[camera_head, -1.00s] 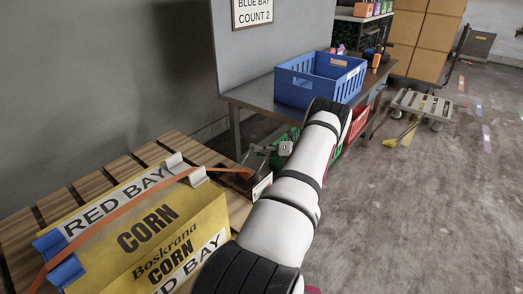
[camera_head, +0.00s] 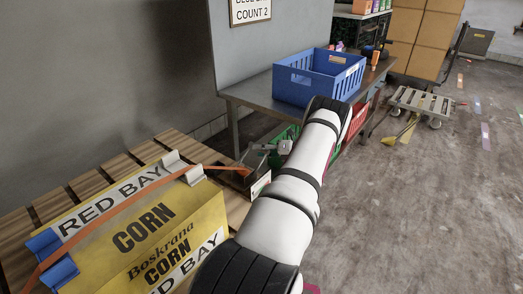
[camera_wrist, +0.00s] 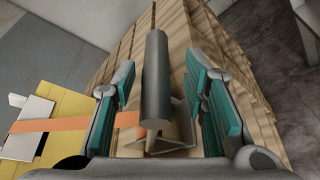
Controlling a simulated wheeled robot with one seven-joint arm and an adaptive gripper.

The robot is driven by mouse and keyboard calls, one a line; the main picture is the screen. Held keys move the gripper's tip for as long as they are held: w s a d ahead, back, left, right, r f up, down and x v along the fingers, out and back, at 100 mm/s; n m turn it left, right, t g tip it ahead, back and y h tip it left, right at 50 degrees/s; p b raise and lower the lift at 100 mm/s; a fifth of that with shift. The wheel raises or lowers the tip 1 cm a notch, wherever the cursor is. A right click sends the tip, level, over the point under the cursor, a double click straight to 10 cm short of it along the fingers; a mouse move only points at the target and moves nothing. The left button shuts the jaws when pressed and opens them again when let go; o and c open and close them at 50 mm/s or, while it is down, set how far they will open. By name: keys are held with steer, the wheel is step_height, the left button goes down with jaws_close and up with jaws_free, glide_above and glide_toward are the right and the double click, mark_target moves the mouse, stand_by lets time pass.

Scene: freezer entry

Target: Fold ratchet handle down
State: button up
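The ratchet handle (camera_wrist: 157,90) is a grey cylinder that stands up between my fingers in the wrist view. My gripper (camera_wrist: 159,66) is open, with a teal-padded finger on each side of the handle and a visible gap on both sides. The orange strap (camera_wrist: 75,125) runs from the left to the ratchet near the handle's lower end. In the head view the strap (camera_head: 140,193) crosses the yellow corn box (camera_head: 185,215) and meets the ratchet (camera_head: 240,170) by the pallet's edge. My arm hides part of the area behind my gripper (camera_head: 268,150).
The box rests on a slatted wooden pallet (camera_head: 95,173). A metal table (camera_head: 252,95) with a blue crate (camera_head: 300,92) stands beyond. A red crate (camera_head: 357,118) is under it. A flat cart (camera_head: 425,103) stands at the right, with open floor (camera_head: 430,210) in front.

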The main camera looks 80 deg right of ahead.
steer(key=v, duration=1.2)
stand_by(0.5)
